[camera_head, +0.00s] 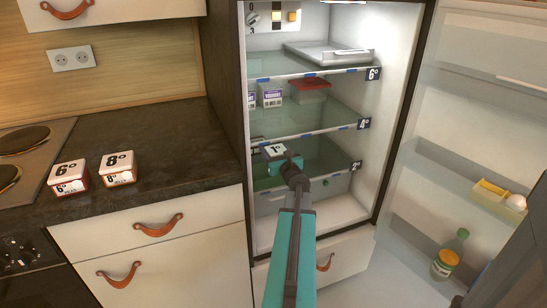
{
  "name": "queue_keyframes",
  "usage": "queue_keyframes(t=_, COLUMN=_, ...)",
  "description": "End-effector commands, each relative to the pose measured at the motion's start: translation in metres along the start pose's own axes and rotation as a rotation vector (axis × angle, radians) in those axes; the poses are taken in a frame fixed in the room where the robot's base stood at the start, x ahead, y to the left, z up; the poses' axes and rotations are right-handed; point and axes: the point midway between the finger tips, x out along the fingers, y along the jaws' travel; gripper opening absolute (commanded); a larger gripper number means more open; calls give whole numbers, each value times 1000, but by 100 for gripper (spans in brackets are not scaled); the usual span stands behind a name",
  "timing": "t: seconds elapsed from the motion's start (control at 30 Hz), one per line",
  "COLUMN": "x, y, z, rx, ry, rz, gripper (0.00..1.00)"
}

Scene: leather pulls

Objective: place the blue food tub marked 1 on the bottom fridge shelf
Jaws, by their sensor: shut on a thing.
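The tub marked 1 (274,150) shows its pale lid inside the open fridge, between the shelf labelled 4 and the lower shelf labelled 2. My gripper (287,165) is shut on the tub from its near side and hides much of its body, so its blue colour is hard to make out. The bottom glass shelf (325,161), labelled 2, lies under and around the tub. I cannot tell whether the tub touches this shelf or hangs just above it.
The shelf labelled 4 (335,120) is close above, with white tubs (271,97) and a red-lidded box (311,88). The fridge door stands open at right with a bottle (447,262) and a yellow tray (490,190). Tubs marked 6 (68,178) and 8 (118,168) stand on the counter.

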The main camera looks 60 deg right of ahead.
Motion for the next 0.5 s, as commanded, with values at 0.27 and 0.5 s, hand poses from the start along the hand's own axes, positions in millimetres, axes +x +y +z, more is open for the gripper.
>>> queue_keyframes(t=0.27, x=0, y=0, z=-13, rx=2, ry=1, rz=1, gripper=27)
queue_keyframes(t=0.5, x=0, y=1, z=-36, rx=2, ry=0, rz=2, gripper=27)
